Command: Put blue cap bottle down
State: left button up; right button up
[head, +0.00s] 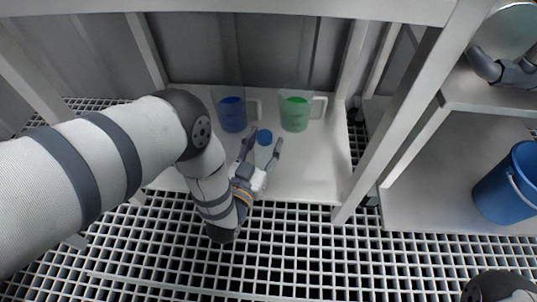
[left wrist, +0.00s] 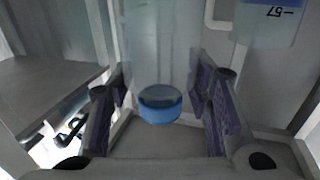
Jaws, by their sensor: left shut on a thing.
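The blue cap bottle shows in the head view by its round blue cap (head: 264,137), over the white lower shelf (head: 310,178). In the left wrist view its blue cap (left wrist: 160,106) and clear body stand between the two dark finger pads. My left gripper (head: 262,152) reaches in over the shelf from the front and is shut on the bottle. I cannot tell whether the bottle's base touches the shelf.
A jug with blue liquid (head: 232,116) stands behind and left of the bottle, a jug with green liquid (head: 294,114) behind and right. The shelf's right part is clear. A white upright (head: 398,110) bounds it. A blue bucket (head: 512,187) stands farther right.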

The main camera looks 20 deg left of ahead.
pick_arm(q)
jog(key=shift+w+f, duration=0.3)
jog(key=shift+f, duration=0.15)
jog(key=shift+w+f+b, duration=0.2)
jog(key=shift+f+b, duration=0.45)
jog(key=shift+f, duration=0.25)
jog(key=shift+w+f+b, duration=0.2)
jog(key=shift+f+b, duration=0.4)
jog(key=shift+f, duration=0.25)
jog(key=shift+f, duration=0.2)
jog(key=o, duration=1.2)
jog(key=shift+c, duration=0.2)
jog(key=shift+r, duration=0.1)
